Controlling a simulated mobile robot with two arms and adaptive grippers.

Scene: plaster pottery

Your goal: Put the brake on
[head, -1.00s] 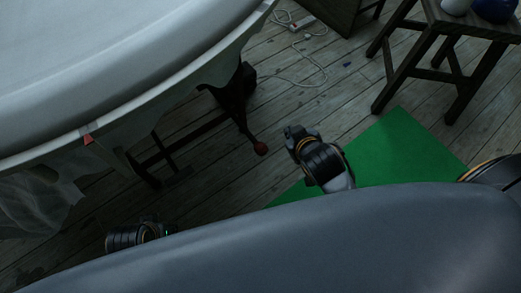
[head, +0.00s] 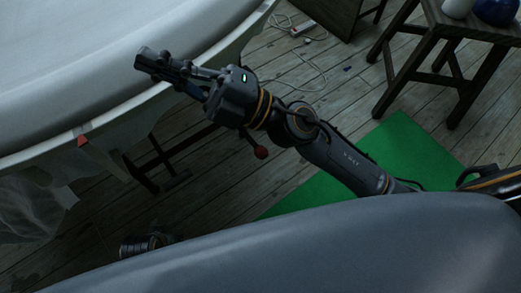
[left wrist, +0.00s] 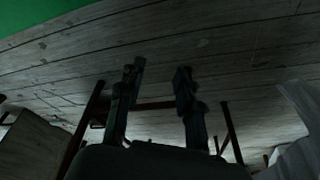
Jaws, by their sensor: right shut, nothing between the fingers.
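A dark lever with a red ball knob (head: 261,153) sticks out from under the large white round basin or table (head: 120,60). My right gripper (head: 148,61) is shut and empty, raised over the rim of the white top, up and left of the knob. My right forearm passes close by the knob in the picture and covers part of the lever. My left gripper (left wrist: 158,80) shows in the left wrist view with its fingers apart and nothing between them. Only a bit of my left arm shows low in the head view.
A green mat (head: 400,140) lies on the plank floor. A wooden stool (head: 450,50) stands at the upper right. A white cable and power strip (head: 303,28) lie on the floor.

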